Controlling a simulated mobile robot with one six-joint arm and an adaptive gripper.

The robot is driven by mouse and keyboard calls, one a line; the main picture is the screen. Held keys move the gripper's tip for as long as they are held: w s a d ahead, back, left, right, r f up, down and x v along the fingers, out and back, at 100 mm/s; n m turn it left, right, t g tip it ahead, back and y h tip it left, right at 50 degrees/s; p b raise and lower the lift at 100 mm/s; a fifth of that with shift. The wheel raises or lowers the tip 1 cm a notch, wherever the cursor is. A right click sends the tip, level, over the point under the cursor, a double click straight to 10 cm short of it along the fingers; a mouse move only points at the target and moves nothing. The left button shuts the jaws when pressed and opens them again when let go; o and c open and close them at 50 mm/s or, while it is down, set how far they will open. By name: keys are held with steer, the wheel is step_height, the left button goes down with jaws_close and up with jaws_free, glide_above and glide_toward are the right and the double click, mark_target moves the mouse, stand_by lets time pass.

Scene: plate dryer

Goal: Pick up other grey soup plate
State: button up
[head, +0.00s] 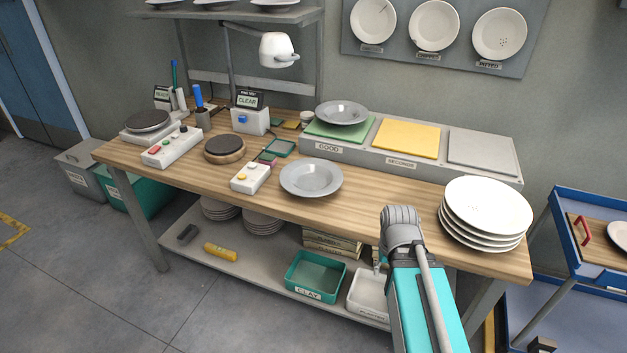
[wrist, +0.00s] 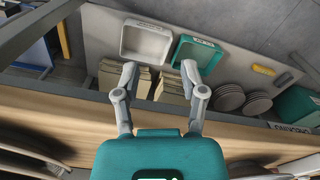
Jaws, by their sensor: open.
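One grey soup plate (head: 311,179) lies upright on the wooden bench top near its front edge, apart from my gripper. A second grey soup plate (head: 342,112) rests on the green pad (head: 325,129) above the GOOD label. My gripper (wrist: 160,72) is open and empty in the wrist view, its two fingers spread in front of the bench's front edge, with the lower shelf behind them. In the head view my arm stands at the front of the bench, right of the nearer soup plate, and mostly hides the gripper. I cannot clearly make out either soup plate in the wrist view.
A stack of white plates (head: 487,208) stands at the bench's right end. A yellow pad (head: 406,138) and a grey pad (head: 482,152) lie right of the green one. A control box (head: 251,177) sits left of the nearer soup plate. A blue cart (head: 590,235) stands at right.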

steer(key=w+a+n+t+h+b, duration=0.1)
steer(key=w+a+h, duration=0.1)
steer(key=w+a, duration=0.2)
steer(key=w+a+n+t+h+b, duration=0.1)
steer(key=w+a+n+t+h, duration=0.1)
steer(key=w+a, duration=0.3)
steer(key=w+a+r+n+t+h+b, duration=0.1)
steer(key=w+a+n+h, duration=0.1)
steer(key=w+a+h, duration=0.1)
steer(key=shift+w+a+t+b, duration=0.35)
steer(key=shift+w+a, duration=0.35)
steer(key=shift+a, duration=0.35)
steer(key=n+t+h+b, duration=0.2)
steer(key=n+t+b, duration=0.1)
steer(key=n+t, duration=0.4)
glide_toward(287, 189)
steer(key=s+a+m, duration=0.1)
steer(key=s+a, duration=0.1)
steer(key=shift+s+d+r+t, duration=0.1)
steer(key=shift+d+r+t, duration=0.1)
steer(key=shift+d+t, duration=0.1)
steer(key=shift+b+x, duration=0.8)
steer(key=shift+x, duration=3.5)
